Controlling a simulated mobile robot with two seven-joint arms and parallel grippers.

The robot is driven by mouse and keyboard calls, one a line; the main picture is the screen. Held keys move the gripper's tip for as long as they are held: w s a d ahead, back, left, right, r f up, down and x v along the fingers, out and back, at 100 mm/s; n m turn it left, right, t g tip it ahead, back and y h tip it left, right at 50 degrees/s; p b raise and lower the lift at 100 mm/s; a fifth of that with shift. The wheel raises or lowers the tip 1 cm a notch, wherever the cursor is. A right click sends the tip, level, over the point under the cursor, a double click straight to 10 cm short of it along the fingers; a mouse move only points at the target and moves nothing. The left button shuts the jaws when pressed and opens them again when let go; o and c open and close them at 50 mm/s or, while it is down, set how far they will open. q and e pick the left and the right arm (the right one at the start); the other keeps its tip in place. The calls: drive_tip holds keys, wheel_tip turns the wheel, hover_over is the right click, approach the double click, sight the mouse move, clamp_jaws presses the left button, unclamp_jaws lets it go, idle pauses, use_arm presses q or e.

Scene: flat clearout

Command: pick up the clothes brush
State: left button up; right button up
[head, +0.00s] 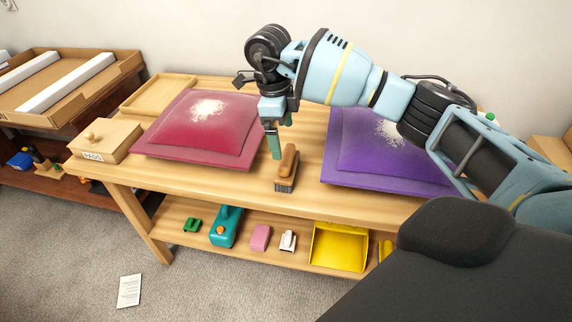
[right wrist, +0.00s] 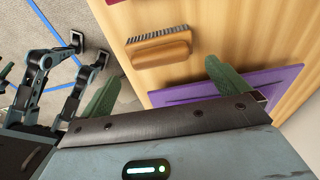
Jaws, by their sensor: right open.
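The clothes brush (head: 288,165) has a brown wooden back and dark bristles. It lies on the wooden bench top (head: 225,187) near its front edge, between the two cushions. My right gripper (head: 274,143) points down just behind and left of the brush in the head view. Its green fingers are apart, with nothing between them. In the right wrist view the brush (right wrist: 160,50) lies beyond the open fingers (right wrist: 163,90), not between them.
A red cushion (head: 200,130) lies left of the brush and a purple cushion (head: 380,155) right, both with pale powder on top. A wooden box (head: 105,140) and a shallow tray (head: 160,95) stand at the left. The lower shelf holds a yellow dustpan (head: 338,247) and several small items.

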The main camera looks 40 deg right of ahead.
sight(288, 154)
wheel_tip(288, 154, down, 2)
drive_tip(key=shift+d, duration=0.1)
drive_tip(key=shift+s+d+f, duration=0.1)
drive_tip(key=shift+s+f, duration=0.1)
drive_tip(key=shift+f, duration=0.65)
drive_tip(key=shift+s+d+f, duration=0.1)
drive_tip(key=shift+s+f, duration=0.1)
drive_tip(key=shift+f, duration=0.6)
drive_tip(key=shift+s+d+f, duration=0.1)
drive_tip(key=shift+s+f, duration=0.1)
drive_tip(key=shift+f, duration=0.65)
drive_tip(key=c, duration=0.8)
drive_tip(key=shift+r, duration=0.1)
drive_tip(key=shift+r, duration=0.55)
wheel_tip(288, 154, up, 2)
drive_tip(key=shift+r, duration=0.1)
drive_tip(key=s+a, duration=0.3)
drive_tip(key=a, duration=0.1)
drive_tip(key=s+a+r, duration=0.1)
drive_tip(key=s+a, duration=0.6)
drive_tip(key=a, duration=0.1)
drive_tip(key=shift+s+a+r, duration=0.15)
drive_tip(key=shift+r, duration=0.1)
